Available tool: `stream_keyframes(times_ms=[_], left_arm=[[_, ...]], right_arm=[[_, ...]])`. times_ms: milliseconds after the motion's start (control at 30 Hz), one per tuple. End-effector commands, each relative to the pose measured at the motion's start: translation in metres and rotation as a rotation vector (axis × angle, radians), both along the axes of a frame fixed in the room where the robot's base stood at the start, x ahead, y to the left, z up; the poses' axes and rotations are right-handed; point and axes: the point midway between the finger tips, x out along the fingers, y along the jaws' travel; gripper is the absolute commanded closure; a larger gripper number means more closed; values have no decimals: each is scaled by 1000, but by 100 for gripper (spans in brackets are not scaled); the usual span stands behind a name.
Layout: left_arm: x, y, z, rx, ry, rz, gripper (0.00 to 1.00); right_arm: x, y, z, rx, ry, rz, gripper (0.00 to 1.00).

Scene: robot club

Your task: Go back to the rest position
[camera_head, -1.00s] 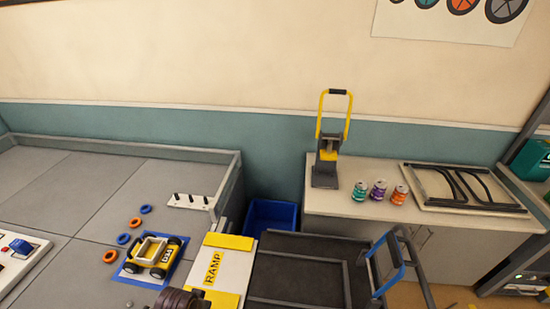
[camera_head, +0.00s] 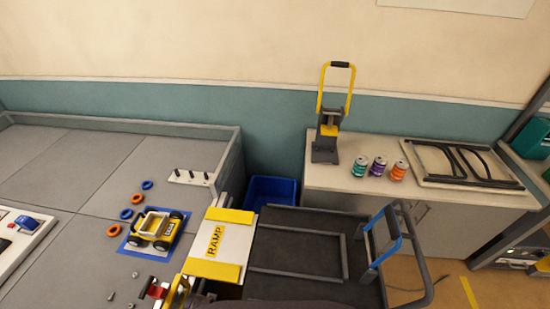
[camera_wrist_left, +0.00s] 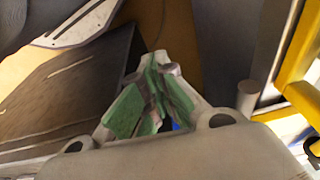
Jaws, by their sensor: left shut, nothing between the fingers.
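My left gripper (camera_wrist_left: 157,68) shows in the left wrist view, with its green-padded fingers together and nothing between them. It points toward a blurred patch of tan floor beside a dark flat surface (camera_wrist_left: 75,90). I cannot make out the left gripper in the head view. A dark rounded shape at the bottom edge there may be part of my arm. My right gripper is in neither view.
A grey walled table at left holds a yellow toy vehicle (camera_head: 154,229), orange and blue rings and small hardware. The ramp (camera_head: 218,246) adjoins a dark cart (camera_head: 300,220). A blue bin (camera_head: 271,190) sits behind. Three cans and a press (camera_head: 326,145) stand on the counter (camera_head: 330,178).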

Motion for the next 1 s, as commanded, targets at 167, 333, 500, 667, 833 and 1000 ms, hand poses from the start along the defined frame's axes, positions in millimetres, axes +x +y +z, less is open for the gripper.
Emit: stream_keyframes(times_ms=[167,333,500,667,833,1000], left_arm=[[-17,2,-36,1,15,-3,100],[-36,5,-67,3,28,-5,100],[-56,8,-96,4,38,-8,100],[-77,11,-121,6,50,-11,100],[-101,16,-146,7,62,-13,100],[-127,20,-168,9,73,-16,100]], right_arm=[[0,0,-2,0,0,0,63],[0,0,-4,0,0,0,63],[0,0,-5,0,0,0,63],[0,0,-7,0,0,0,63],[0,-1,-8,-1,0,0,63],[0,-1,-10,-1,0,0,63]])
